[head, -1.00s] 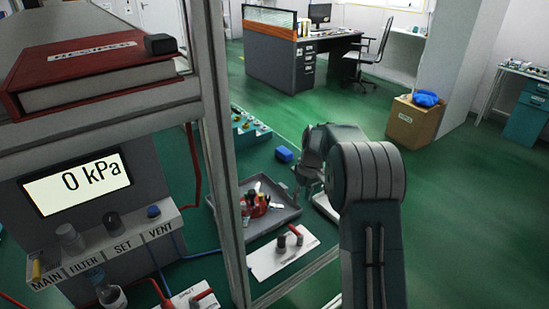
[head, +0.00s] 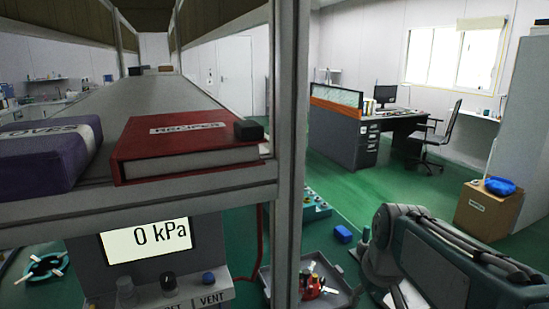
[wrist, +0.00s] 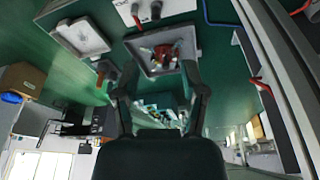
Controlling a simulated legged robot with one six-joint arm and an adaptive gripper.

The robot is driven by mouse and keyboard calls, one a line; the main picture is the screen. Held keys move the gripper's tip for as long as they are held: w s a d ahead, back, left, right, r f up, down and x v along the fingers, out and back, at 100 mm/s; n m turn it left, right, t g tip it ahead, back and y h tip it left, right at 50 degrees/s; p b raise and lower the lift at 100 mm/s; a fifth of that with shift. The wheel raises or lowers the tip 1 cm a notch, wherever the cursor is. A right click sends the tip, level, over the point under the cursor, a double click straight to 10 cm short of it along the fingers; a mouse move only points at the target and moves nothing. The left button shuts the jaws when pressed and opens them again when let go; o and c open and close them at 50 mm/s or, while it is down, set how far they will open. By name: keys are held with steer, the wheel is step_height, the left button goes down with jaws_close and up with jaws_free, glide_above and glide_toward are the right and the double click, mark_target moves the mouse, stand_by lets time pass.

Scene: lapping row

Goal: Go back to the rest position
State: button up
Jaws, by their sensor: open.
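My gripper (wrist: 160,85) is open in the wrist view, with its two dark fingers apart and nothing between them. In the head view my arm crosses the lower right corner, and the gripper's fingers cannot be made out clearly there. In the wrist view, which looks upside down, a grey tray (wrist: 148,67) with a red object (wrist: 166,56) lies beyond the fingertips, apart from them. The same tray shows in the head view (head: 341,297), partly cut off by the lower edge.
A metal frame post (head: 288,150) and a shelf with a red binder (head: 190,150) and a purple box (head: 45,155) stand at left. A blue block (head: 343,234) lies on the green floor. A cardboard box (head: 485,210) stands at right. Floor before the desk (head: 350,140) is clear.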

steer(key=s+a+f+m+t, duration=0.1)
steer(key=s+t, duration=0.1)
steer(key=s, duration=1.2)
steer(key=shift+a+m+t, duration=0.3)
steer(key=shift+a+m, duration=0.1)
